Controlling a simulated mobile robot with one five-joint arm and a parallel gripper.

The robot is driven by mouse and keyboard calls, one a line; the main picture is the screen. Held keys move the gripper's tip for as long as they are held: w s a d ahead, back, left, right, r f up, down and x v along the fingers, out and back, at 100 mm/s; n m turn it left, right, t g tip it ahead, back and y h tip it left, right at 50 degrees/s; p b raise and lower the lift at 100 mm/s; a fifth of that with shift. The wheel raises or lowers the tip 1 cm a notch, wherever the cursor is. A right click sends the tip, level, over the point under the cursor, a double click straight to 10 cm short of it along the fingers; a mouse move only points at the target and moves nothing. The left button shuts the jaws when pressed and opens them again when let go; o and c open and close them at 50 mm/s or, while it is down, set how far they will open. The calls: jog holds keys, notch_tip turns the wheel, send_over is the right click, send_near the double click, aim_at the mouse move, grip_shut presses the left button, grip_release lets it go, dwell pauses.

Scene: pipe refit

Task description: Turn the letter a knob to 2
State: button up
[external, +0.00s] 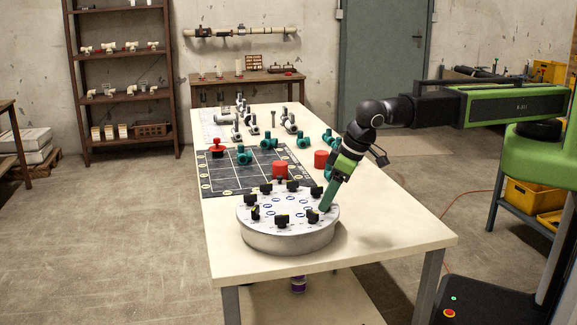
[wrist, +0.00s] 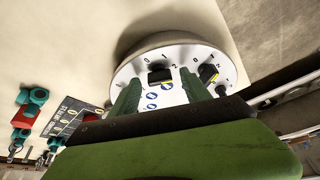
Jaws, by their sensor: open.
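A round silver-sided panel (external: 285,240) with a white top stands at the near end of the table and carries several black knobs with pale or yellow pointer marks. Blue oval labels sit inside the ring of knobs; their letters are too small to read, so I cannot tell which knob is a. My gripper (external: 325,207) is low over the panel's right side, by a black knob (external: 312,216). In the wrist view, my open green fingers (wrist: 161,77) point at the panel, with one black knob (wrist: 160,76) seen between their tips. Another knob (wrist: 208,73) is right of them.
A dark gridded mat (external: 235,172) lies behind the panel. Grey fittings (external: 290,124) are farther back. The table's near left corner (external: 222,265) is clear.

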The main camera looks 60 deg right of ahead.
jog(key=p+v, duration=1.6)
jog(key=v, duration=0.1)
jog(key=shift+s+r, duration=0.15)
